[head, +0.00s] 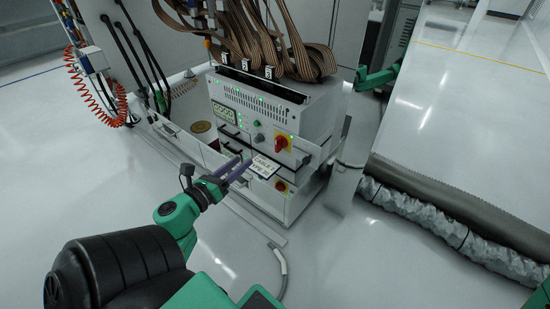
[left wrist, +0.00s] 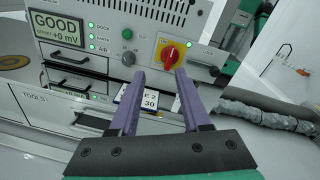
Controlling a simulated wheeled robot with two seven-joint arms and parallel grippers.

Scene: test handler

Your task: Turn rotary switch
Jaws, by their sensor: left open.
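The rotary switch (head: 281,143) is a red knob on a yellow plate, low on the right of the grey panel's front. In the left wrist view the rotary switch (left wrist: 169,54) is just beyond the fingertips, its red handle near upright and slightly tilted. My left gripper (head: 245,160) is open and empty, with purple fingers pointing at the panel, below and left of the switch in the head view. In the left wrist view its fingertips (left wrist: 159,73) are spread below the knob, apparently apart from it. My right gripper is not visible.
A second red and yellow switch (head: 281,186) is on the lower unit. A display (left wrist: 62,29) reads GOOD, with green lamps and a small grey knob (left wrist: 128,59) nearby. A label card (head: 264,166) hangs below the panel. Ribbon cables (head: 265,35) rise above; a silver duct (head: 450,232) lies right.

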